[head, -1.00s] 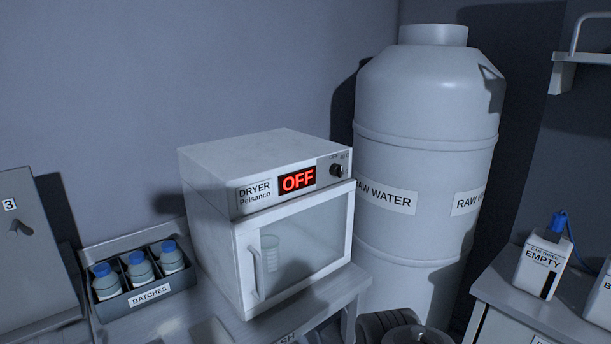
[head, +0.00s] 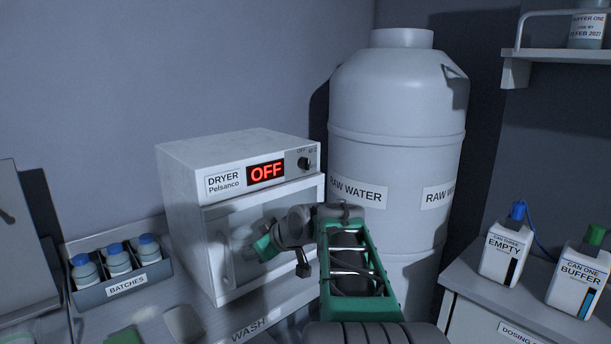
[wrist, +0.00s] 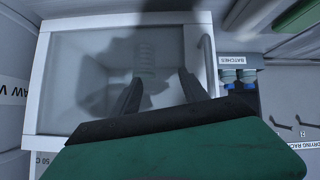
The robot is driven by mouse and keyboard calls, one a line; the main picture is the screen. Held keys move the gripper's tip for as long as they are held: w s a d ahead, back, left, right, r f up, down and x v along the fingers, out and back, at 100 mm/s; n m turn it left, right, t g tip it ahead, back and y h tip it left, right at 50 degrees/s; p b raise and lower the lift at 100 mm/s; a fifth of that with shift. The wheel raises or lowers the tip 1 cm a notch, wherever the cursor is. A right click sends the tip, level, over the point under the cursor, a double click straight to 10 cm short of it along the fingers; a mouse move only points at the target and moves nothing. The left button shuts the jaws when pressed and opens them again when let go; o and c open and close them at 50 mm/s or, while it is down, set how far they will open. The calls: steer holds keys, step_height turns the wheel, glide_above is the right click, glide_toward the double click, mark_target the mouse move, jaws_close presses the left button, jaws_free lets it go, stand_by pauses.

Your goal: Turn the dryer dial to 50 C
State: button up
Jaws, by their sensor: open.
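The white dryer (head: 235,148) stands on the bench, with a red display (head: 266,173) reading OFF. Its small dark dial (head: 304,164) sits at the right end of the top panel, beside tiny labels. The dial's pointer is too small to read. My gripper (head: 246,245) is in front of the glass door, below and left of the dial, and apart from it. In the wrist view my gripper (wrist: 160,90) is open and empty, its two dark fingers spread before the door glass (wrist: 90,75). The dial is not visible there; a label with "50" shows at lower left.
The door handle (head: 228,262) is close to my gripper. A large raw water tank (head: 397,115) stands right of the dryer. A batches tray (head: 118,288) with blue-capped bottles is at left. Two cans, empty (head: 507,252) and buffer (head: 582,280), stand on the right cabinet.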

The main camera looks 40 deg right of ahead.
steer(key=d+r+n+t, duration=0.1)
steer(key=d+r, duration=0.2)
steer(key=d, duration=0.1)
steer(key=d+r+n+t, duration=0.1)
steer(key=d+r+t, duration=0.1)
steer(key=d+r, duration=0.1)
steer(key=w+d+r+n+t+b, duration=0.1)
steer(key=d+r, duration=0.2)
steer(key=d, duration=0.2)
steer(key=shift+d+t+h, duration=0.3)
steer(key=shift+d, duration=0.1)
steer(key=n+t, duration=0.3)
glide_toward(308, 165)
steer(key=w, duration=0.4)
steer(key=w+p, duration=0.1)
steer(key=w, duration=0.3)
steer(key=shift+w+d+r+p, duration=0.1)
steer(key=shift+w+d+p, duration=0.1)
steer(key=shift+p, duration=0.1)
steer(key=shift+w, duration=0.3)
jaws_close()
